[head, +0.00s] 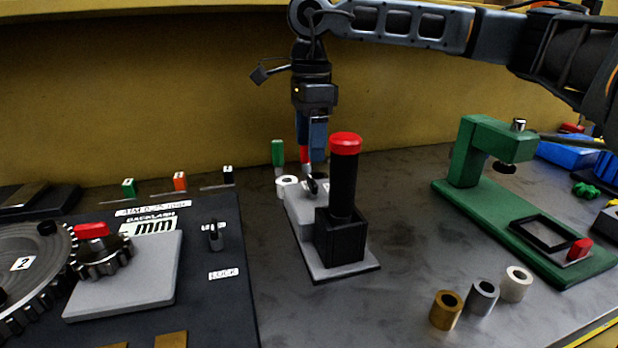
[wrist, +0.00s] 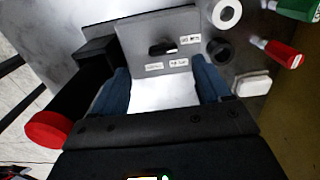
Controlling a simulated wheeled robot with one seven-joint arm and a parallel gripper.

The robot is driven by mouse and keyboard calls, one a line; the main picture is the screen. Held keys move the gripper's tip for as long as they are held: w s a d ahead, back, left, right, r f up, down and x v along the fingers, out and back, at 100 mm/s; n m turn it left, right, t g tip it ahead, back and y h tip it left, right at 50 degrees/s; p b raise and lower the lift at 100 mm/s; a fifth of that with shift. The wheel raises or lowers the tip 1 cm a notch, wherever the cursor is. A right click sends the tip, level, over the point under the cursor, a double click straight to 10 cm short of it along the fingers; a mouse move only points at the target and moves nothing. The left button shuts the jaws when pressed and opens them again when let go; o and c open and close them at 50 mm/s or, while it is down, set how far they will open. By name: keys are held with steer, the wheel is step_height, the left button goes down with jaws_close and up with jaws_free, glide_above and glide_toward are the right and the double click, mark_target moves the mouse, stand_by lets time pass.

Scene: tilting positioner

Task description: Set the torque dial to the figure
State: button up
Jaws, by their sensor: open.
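A grey fixture (head: 303,222) stands in the middle of the bench. It carries a black upright handle with a red cap (head: 345,140) in a black block (head: 338,240). A small black knob (wrist: 163,48) sits on the fixture's grey face in the wrist view, with several small white labels around it, too small to read. I take this knob for the torque dial; in the head view it is partly hidden. My gripper (head: 312,145) points down above the fixture's far end. Its blue fingers (wrist: 160,85) are apart and hold nothing, and the knob shows beyond them.
A white ring (head: 287,182) lies beside the fixture, with green and red pieces close by. A gear panel (head: 220,300) fills the left. A green press (head: 510,215) is at the right, with several small cylinders (head: 482,295) in front. Bare bench lies between.

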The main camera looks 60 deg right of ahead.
mark_target(312, 180)
steer(key=shift+s+d+f, duration=0.15)
steer(key=shift+d, duration=0.2)
steer(key=shift+f, duration=0.35)
step_height(312, 180, down, 7)
steer(key=shift+r, duration=0.1)
steer(key=c, duration=1)
